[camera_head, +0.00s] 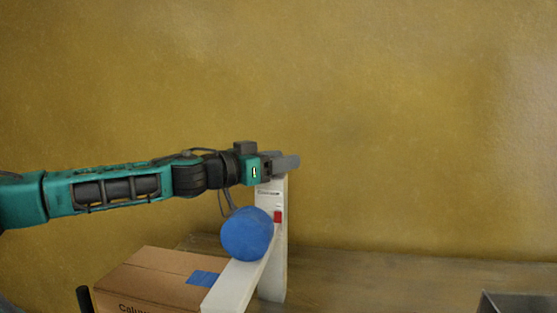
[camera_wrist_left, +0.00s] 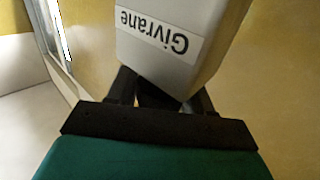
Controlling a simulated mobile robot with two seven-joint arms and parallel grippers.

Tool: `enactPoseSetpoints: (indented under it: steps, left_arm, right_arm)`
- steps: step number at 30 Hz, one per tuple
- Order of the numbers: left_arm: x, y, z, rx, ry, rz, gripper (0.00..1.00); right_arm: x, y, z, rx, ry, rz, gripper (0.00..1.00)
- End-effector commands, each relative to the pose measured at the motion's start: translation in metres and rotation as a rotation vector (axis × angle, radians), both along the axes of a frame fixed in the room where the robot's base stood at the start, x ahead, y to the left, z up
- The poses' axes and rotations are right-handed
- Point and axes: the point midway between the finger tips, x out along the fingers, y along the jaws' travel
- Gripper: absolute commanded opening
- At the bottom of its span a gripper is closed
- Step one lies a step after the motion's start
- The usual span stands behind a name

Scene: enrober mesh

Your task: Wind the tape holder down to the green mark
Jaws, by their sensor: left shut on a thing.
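A white post (camera_head: 270,240) stands upright behind a cardboard box, with a small label near its top and a red patch (camera_head: 278,217) on its side. A round blue roll (camera_head: 247,233) sits in front of the post, above a white bar (camera_head: 240,282) that slants to the lower left. I see no green mark. My left gripper (camera_head: 285,162) is at the top of the post, shut on a part there. My right gripper is not in view.
The cardboard box (camera_head: 150,278) with a strip of blue tape (camera_head: 204,278) lies left of the post on a wooden surface (camera_head: 380,285). A dark metal tray or bin (camera_head: 515,302) is at the lower right corner. The surface between is clear, with a yellow wall (camera_head: 400,100) behind.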

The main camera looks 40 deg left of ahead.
Motion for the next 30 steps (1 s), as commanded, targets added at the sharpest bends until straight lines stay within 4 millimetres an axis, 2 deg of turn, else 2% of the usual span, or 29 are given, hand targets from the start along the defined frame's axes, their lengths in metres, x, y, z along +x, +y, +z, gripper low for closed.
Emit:
enactPoseSetpoints:
  steps: [14, 24, 30]
  left_arm:
    - [-0.001, -0.003, 0.002, -0.003, 0.004, -0.204, 0.20]
    - [-0.002, -0.006, 0.005, -0.004, -0.004, -0.480, 0.20]
    - [-0.004, -0.009, 0.003, -0.005, -0.007, -0.669, 0.20]
  right_arm:
    - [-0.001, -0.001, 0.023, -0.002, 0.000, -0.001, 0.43]
    - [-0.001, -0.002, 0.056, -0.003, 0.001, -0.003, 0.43]
    - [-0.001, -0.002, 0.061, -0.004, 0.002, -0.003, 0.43]
